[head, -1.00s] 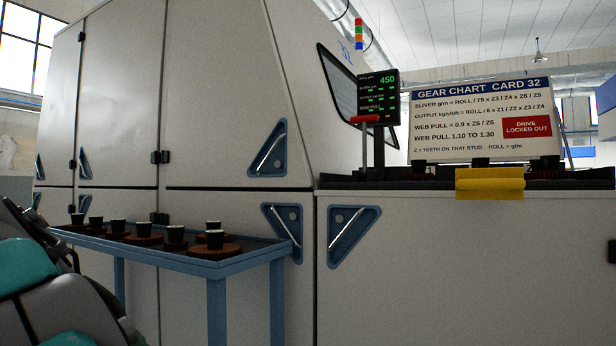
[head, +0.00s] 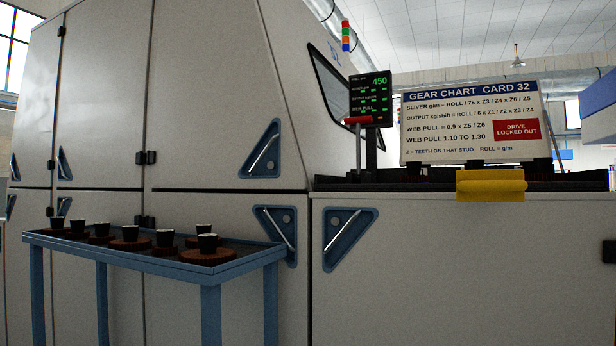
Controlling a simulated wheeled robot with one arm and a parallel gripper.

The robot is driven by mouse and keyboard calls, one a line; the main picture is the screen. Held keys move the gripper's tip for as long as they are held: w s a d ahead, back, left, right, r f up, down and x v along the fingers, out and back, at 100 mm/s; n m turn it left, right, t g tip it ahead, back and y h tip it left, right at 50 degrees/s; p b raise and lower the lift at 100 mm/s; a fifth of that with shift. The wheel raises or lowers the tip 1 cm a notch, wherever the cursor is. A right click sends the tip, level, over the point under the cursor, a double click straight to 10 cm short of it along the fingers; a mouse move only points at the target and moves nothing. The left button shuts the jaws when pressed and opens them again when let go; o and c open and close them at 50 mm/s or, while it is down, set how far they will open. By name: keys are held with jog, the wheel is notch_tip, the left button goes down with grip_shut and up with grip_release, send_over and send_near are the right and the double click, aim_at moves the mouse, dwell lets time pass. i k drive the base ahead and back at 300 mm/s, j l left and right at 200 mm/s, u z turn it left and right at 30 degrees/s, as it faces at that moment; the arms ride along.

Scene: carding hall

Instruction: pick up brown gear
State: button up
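Several brown gears, each with a black hub standing on it, lie on a blue table at the left in the head view. The front gear (head: 208,256) is near the table's right end. Another wide gear (head: 131,244) lies at the middle, and one gear (head: 163,252) is between them. Smaller ones sit toward the left end, partly hidden by the table rim. My gripper is not in view.
The blue table (head: 240,265) stands against the grey machine (head: 220,95). A gear chart sign (head: 470,120), a display (head: 370,100), a red-handled post (head: 357,121) and a yellow block (head: 490,185) are on or at the ledge. Blue triangular handles (head: 347,238) sit on the machine's panels.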

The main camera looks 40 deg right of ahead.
aim_at(413, 168)
jog(key=l+z, duration=0.1)
jog(key=z, duration=0.3)
jog(key=i+z, duration=0.15)
jog(key=z, duration=0.25)
jog(key=i+z, duration=0.1)
jog(key=z, duration=0.35)
jog(key=i+z, duration=0.1)
jog(key=z, duration=0.3)
jog(key=i+z, duration=0.1)
jog(key=z, duration=0.3)
jog(key=i+j+z, duration=0.1)
jog(key=i+j, duration=0.25)
jog(key=k+u, duration=0.25)
jog(key=k, duration=0.2)
jog(key=k+j+u, duration=0.3)
jog(key=k, duration=0.15)
jog(key=l, duration=0.1)
